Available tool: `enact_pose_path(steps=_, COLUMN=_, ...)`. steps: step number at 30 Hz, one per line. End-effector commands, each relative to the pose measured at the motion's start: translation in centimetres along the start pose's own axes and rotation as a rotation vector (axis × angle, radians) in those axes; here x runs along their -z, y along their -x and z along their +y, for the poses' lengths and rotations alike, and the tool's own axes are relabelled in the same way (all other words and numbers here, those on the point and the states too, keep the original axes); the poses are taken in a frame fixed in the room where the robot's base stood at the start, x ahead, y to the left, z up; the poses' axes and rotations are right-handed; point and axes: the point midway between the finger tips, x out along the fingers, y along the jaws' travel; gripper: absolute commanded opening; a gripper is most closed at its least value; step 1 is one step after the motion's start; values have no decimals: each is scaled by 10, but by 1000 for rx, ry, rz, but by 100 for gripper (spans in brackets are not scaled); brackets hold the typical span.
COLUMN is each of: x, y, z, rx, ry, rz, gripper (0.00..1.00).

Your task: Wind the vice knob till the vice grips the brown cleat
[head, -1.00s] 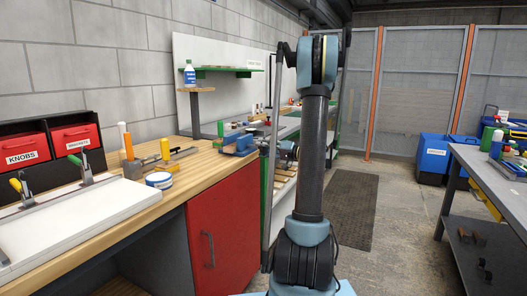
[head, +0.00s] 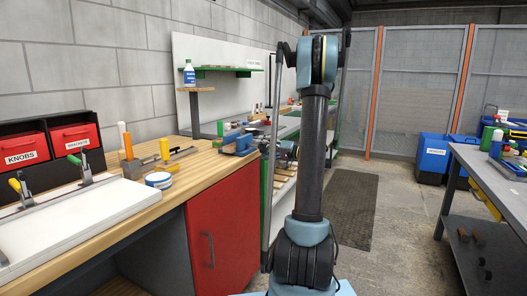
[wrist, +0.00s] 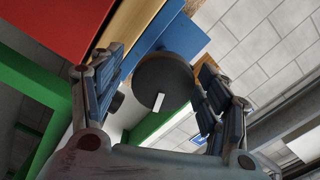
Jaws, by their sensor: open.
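The vice (head: 238,145) is blue and sits at the far end of the wooden bench in the head view. In the wrist view its blue body (wrist: 190,38) lies behind the vice knob (wrist: 150,72), a dark round disc with a white mark on its face. My gripper (wrist: 163,62) is open, with one finger on each side of the knob; I see gaps between the fingers and its rim. In the head view the gripper is mostly hidden beside my arm. I cannot make out the brown cleat for certain; a small brown patch shows by the right finger in the wrist view.
The wooden bench (head: 190,178) has a red cabinet door (head: 222,232) below. A grey table (head: 495,170) is at the right. The floor between is clear.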

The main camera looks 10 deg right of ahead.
Motion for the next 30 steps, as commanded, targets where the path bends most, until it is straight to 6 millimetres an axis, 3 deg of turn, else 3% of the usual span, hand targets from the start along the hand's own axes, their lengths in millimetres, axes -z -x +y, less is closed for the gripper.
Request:
enact_pose_path(steps=8, x=0, y=10, z=0, rx=0, ry=0, rz=1, gripper=69)
enact_pose_path(steps=24, x=1, y=95, z=2, rx=-1, ry=-1, rz=2, gripper=69)
enact_pose_path(steps=30, x=1, y=114, z=2, rx=-1, ry=-1, rz=1, gripper=69)
